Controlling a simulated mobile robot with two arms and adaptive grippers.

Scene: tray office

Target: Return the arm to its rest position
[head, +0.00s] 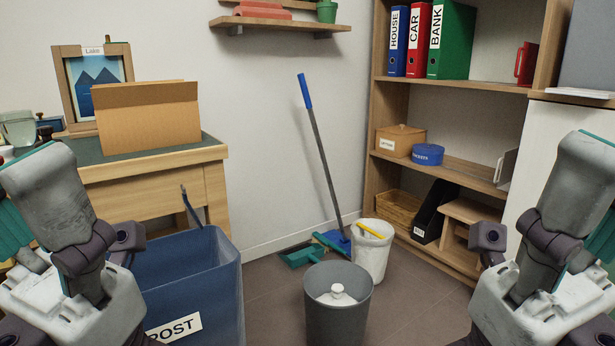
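My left arm comes in at the lower left of the head view, a grey and white link with a dark joint. It stands in front of the desk and partly over the blue bin labelled POST (190,275). My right arm comes in at the lower right, folded in a similar, nearly mirrored pose in front of the white cabinet (528,170). Neither gripper's fingers can be made out, so I cannot tell whether they hold anything.
A grey bin (338,315) with a white item inside and a white bin (371,255) stand on the floor. A blue-handled broom (322,150) leans on the wall. A cardboard box (150,125) sits on the desk (215,152). The shelf (455,85) holds binders.

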